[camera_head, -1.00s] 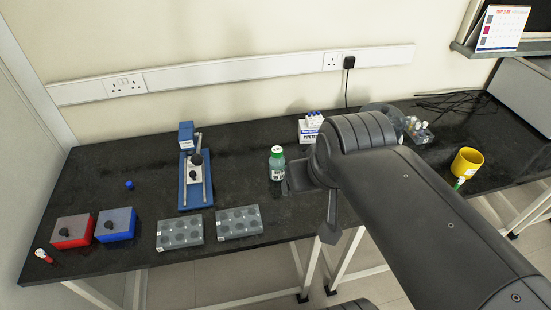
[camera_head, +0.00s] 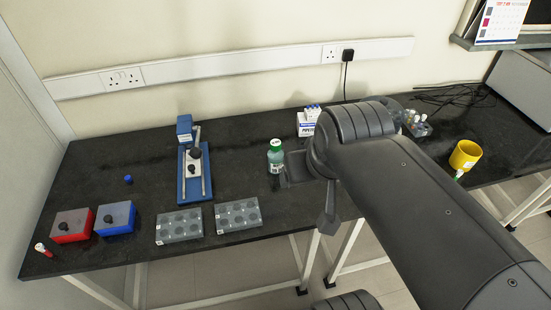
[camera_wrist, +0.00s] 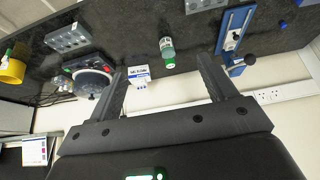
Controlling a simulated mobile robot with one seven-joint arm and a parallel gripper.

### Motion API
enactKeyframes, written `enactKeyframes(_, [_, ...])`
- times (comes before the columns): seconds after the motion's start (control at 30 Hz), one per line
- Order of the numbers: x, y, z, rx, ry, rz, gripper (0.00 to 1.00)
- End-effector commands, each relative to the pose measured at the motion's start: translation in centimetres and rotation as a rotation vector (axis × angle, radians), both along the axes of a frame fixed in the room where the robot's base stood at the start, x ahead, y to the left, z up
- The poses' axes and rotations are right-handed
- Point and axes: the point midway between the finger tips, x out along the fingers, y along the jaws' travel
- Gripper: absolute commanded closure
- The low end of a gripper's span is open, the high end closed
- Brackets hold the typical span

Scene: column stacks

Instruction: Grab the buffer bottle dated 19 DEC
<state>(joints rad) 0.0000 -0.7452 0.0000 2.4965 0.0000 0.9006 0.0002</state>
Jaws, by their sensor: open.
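A small bottle (camera_head: 275,158) with a green cap and a white label stands upright on the black bench, left of my arm in the head view. In the wrist view the picture is upside down, and the bottle (camera_wrist: 167,48) shows with its cap pointing down. The date on its label is too small to read. My gripper (camera_wrist: 162,64) is open and empty. Its two fingers frame the bottle in the wrist view, with the bottle beyond the tips and not touching. In the head view my arm hides most of the gripper.
A white tips box (camera_head: 308,122) stands behind the bottle. Two grey well racks (camera_head: 238,216) lie in front-left. A blue stand (camera_head: 194,172), red box (camera_head: 73,226) and blue box (camera_head: 115,219) are farther left. A yellow cup (camera_head: 465,155) stands right. A round device (camera_wrist: 90,78) shows in the wrist view.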

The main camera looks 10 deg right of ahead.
Motion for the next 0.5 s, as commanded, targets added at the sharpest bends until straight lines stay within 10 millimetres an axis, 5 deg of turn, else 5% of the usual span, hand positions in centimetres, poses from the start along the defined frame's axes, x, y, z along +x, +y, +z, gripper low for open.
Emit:
enactKeyframes(0.17, [2.2, -0.1, 0.5, 0.002, 0.039, -0.006, 0.23])
enactKeyframes(0.5, [10.7, -0.3, 0.3, 0.009, 0.178, -0.026, 0.23])
